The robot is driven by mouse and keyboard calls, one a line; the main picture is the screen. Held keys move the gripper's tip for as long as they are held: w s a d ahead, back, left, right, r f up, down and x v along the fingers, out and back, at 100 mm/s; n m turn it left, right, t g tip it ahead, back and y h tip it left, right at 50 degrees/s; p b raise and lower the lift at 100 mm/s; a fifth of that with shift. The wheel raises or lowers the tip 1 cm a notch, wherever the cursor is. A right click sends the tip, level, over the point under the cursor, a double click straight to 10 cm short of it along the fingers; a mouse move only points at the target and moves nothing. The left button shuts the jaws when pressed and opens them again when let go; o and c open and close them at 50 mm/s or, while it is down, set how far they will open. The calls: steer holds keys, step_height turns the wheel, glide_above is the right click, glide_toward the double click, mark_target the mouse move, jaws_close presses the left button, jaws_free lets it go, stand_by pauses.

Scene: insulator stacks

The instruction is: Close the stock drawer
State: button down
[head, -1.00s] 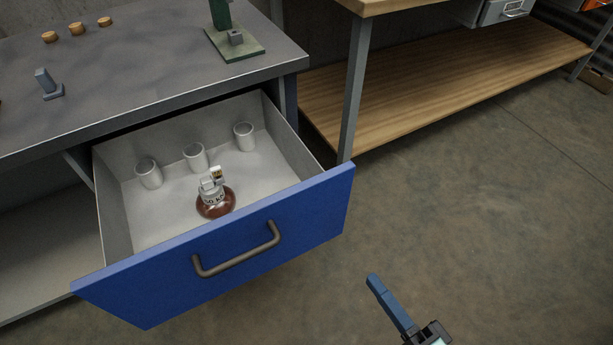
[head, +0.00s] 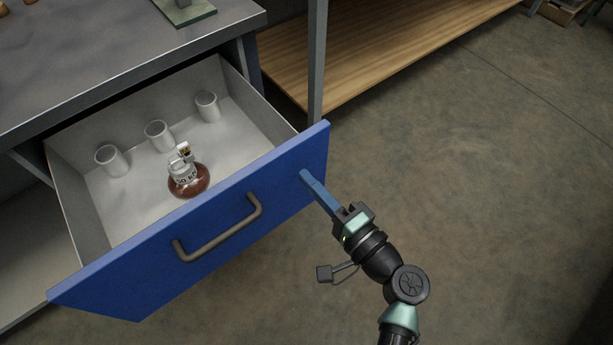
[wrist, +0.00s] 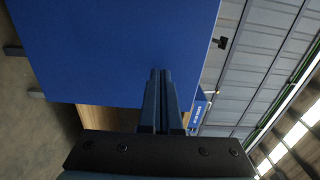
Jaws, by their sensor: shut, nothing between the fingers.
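The stock drawer (head: 290,192) is pulled out from under the grey workbench, with a blue front and a brown bar handle (head: 220,232). In the drawer stand three white cups (head: 158,136) in a row and a reddish-brown insulator piece (head: 188,180) with a white top and a label. My gripper (head: 304,174) is shut and empty. Its fingertips are at the right part of the blue front, right of the handle; I cannot tell whether they touch it. In the wrist view the shut fingers (wrist: 160,75) point at the blue front (wrist: 110,50), which fills the upper left.
A wooden shelf (head: 370,45) and a grey table leg (head: 317,60) stand right of the drawer. The concrete floor (head: 490,180) on the right is clear.

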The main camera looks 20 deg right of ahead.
steer(key=shift+w+a, duration=0.2)
steer(key=shift+w, duration=0.5)
